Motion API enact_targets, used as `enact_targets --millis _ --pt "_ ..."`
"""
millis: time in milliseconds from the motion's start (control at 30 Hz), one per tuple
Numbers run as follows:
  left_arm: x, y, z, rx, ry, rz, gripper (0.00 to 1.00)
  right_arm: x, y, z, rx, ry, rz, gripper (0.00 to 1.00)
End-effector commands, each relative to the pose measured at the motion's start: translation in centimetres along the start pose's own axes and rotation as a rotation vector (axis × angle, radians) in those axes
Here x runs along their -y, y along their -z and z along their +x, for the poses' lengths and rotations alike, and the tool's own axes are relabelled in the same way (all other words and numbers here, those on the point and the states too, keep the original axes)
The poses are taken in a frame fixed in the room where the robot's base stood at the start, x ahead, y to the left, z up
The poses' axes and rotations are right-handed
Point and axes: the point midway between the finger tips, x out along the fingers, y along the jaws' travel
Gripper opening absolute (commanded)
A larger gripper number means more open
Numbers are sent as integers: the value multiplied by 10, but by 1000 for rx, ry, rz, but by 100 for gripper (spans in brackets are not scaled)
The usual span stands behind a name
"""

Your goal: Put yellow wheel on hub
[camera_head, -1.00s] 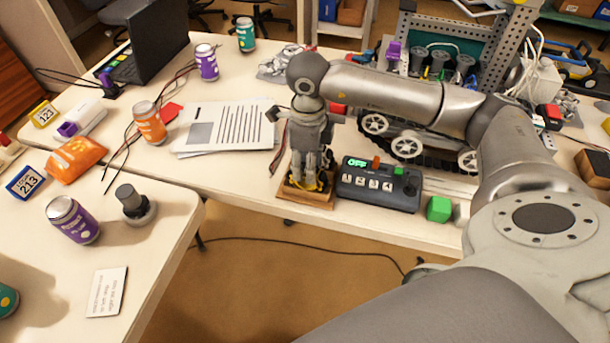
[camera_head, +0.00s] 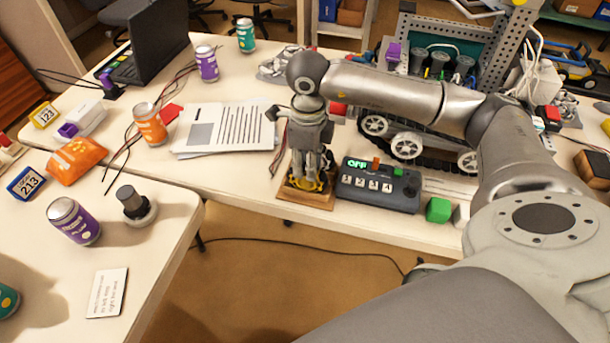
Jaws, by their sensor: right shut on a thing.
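The yellow wheel (camera_head: 319,184) is at the wooden stand (camera_head: 306,201) near the front edge of the far table. My right gripper (camera_head: 307,180) points straight down over it, shut on it, and its fingers hide much of the wheel. The wheel is still at the stand; I cannot tell whether it touches the wood. A short grey post with a dark top on a round base (camera_head: 134,204) stands upright on the near left table; it looks like a hub, but I cannot be sure. My left gripper is not in view.
A control box (camera_head: 378,186) and a green cube (camera_head: 438,209) stand close right of the stand. A tracked rover (camera_head: 407,145) with pale wheels is behind. Printed papers (camera_head: 225,128) lie left. A gap separates the tables.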

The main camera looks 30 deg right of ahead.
Motion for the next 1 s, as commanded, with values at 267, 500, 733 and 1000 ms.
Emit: enact_targets --millis 267,500,733,1000 --pt "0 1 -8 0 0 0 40 0 0 -14 1 1 0 2" --pt "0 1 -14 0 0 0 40 0 0 -23 0 1 0 2" --pt "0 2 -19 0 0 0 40 0 0 -32 0 1 0 2" --pt "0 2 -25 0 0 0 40 0 0 -43 1 0 0 2"
